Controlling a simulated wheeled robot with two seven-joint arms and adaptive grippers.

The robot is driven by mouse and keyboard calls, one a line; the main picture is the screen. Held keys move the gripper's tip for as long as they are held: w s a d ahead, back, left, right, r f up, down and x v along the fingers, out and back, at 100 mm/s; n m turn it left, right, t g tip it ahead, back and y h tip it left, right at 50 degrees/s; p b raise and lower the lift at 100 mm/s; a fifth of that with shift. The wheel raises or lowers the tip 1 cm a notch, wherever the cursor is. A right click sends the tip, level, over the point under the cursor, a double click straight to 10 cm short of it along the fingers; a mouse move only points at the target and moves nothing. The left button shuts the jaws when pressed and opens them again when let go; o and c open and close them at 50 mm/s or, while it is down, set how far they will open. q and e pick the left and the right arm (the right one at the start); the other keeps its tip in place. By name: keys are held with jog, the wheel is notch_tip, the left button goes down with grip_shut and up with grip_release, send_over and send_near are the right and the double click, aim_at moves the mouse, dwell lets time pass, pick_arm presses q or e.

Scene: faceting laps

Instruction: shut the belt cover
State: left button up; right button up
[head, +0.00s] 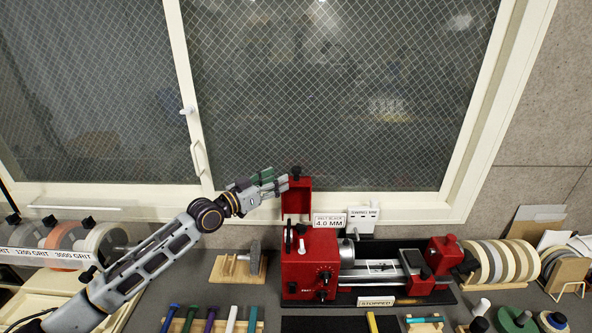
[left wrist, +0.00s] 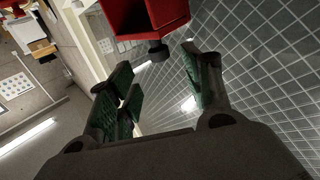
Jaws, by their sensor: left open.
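The belt cover (head: 297,200) is a red box-like lid. It stands open and upright behind the red headstock (head: 311,262) of the small lathe-like machine, with a black knob (head: 296,172) at its top. My left gripper (head: 279,181) is at the upper left of the cover, close to the knob. In the left wrist view the left gripper (left wrist: 158,64) has its green-padded fingers spread. The red cover (left wrist: 150,14) and its black knob (left wrist: 158,50) show just beyond the fingertips, with the knob in line with the gap. Contact cannot be told. My right gripper is not in view.
A "4.0 MM" sign (head: 329,220) and a white card (head: 361,219) stand right of the cover. A "STOPPED" plate (head: 376,301) lies in front of the machine. A meshed window (head: 330,90) rises behind. Colored-handled tools (head: 210,318) stand along the front.

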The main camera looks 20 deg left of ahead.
aim_at(293, 171)
pick_arm(q)
jog(key=shift+p+x, duration=0.3)
jog(key=shift+x, duration=1.25)
jog(key=shift+p+x, duration=0.3)
jog(key=shift+x, duration=2.35)
jog(key=shift+w+d, duration=0.2)
jog(key=shift+w, duration=0.25)
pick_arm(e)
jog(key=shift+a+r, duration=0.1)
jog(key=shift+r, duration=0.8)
pick_arm(q)
jog(key=c, duration=1)
grip_shut()
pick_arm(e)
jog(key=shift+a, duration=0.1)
